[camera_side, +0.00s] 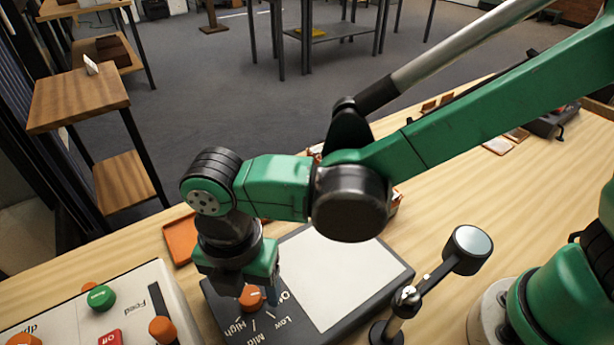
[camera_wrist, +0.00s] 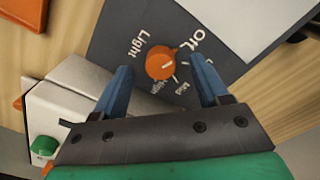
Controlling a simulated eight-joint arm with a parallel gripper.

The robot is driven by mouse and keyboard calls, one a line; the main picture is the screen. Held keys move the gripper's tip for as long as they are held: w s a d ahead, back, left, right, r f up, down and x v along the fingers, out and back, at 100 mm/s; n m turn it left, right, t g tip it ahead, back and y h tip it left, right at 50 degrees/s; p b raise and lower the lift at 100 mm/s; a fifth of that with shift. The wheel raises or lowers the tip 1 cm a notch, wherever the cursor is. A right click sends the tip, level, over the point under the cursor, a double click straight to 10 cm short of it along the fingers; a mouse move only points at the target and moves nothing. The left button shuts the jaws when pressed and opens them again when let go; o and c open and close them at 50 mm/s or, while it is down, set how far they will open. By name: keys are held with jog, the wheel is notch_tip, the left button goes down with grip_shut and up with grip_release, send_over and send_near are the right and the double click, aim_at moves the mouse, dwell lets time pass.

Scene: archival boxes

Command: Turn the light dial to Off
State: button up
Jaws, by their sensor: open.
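The light dial is an orange round knob (camera_wrist: 158,59) with a short white mark on top, on a dark grey panel (camera_wrist: 118,45). In the wrist view, Light, Off, Mid and High are printed around it; my right finger covers the spot for Low. The mark lies on the knob's right side, toward the Off and Low side; its exact setting is hard to tell. In the side view the knob (camera_side: 251,298) sits below my gripper (camera_side: 262,293). My gripper (camera_wrist: 162,75) is open, with one blue finger on either side of the knob; contact cannot be told.
A white control box (camera_side: 95,315) with green, red and orange controls stands left of the panel. A round-headed jointed stand (camera_side: 468,249) stands to its right. An orange tray (camera_side: 182,240) lies behind.

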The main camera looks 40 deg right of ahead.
aim_at(252, 291)
jog(key=shift+r, duration=2.35)
jog(key=shift+w+d, duration=0.15)
jog(key=shift+d, duration=0.1)
jog(key=d+r+m+t, duration=0.2)
jog(key=d+m+t, duration=0.1)
jog(key=d+m, duration=0.9)
jog(key=w+d+r+m+t, duration=0.1)
jog(key=d+m+t, duration=0.3)
jog(key=d+m, duration=0.9)
jog(key=shift+w+d+r+m, duration=0.15)
jog(key=shift+w+r+m, duration=0.2)
jog(key=shift+m, duration=0.65)
